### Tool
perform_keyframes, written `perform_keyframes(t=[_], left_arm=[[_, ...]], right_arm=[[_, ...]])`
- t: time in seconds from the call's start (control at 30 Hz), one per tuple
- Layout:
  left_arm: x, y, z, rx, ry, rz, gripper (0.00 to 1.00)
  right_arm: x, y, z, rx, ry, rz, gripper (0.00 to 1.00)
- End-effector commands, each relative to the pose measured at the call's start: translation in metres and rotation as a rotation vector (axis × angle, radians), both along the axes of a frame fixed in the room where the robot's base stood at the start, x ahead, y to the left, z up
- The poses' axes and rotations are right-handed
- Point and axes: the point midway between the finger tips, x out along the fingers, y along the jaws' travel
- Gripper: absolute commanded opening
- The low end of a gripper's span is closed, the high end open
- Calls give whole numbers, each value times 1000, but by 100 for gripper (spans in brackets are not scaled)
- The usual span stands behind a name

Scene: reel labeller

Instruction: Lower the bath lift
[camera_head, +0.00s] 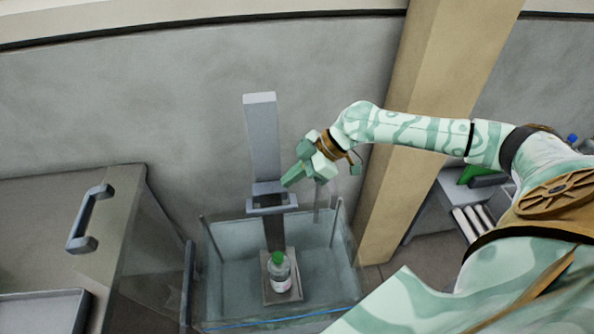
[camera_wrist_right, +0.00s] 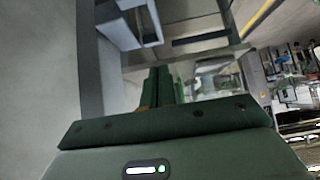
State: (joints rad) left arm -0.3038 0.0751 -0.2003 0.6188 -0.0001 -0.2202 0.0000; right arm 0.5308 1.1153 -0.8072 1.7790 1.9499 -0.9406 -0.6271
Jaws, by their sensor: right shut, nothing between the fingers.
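The bath lift is a grey upright post (camera_head: 262,135) with a bracket-like handle (camera_head: 270,204) on its front. A small platform (camera_head: 283,298) at its foot carries a white bottle with a green cap (camera_head: 279,272), upright inside the clear-walled bath (camera_head: 225,290). My right gripper (camera_head: 290,181) is shut and empty, its tips just above and right of the handle; I cannot tell if they touch. In the right wrist view, the shut green fingers (camera_wrist_right: 165,86) point toward a grey block-shaped part (camera_wrist_right: 135,25), seemingly the lift's handle. My left gripper is not in view.
A bench with a large grey handle (camera_head: 90,218) and a tray (camera_head: 40,310) stands left of the bath. A tan pillar (camera_head: 425,120) rises to the right, behind my right arm. A grey shelf unit (camera_head: 430,215) stands beyond it. The wall is close behind the post.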

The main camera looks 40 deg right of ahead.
Motion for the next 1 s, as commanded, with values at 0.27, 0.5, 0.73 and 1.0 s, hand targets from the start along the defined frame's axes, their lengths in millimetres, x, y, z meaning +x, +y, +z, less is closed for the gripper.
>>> perform_keyframes(t=[0.27, 0.5, 0.73, 1.0], left_arm=[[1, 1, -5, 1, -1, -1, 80], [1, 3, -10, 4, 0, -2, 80], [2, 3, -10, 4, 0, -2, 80], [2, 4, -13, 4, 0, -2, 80]], right_arm=[[17, 34, -43, 1, 1, -3, 0], [17, 33, -72, 2, 1, -4, 0], [16, 32, -77, 0, -1, -4, 0], [16, 32, -80, 0, 1, -4, 0]])
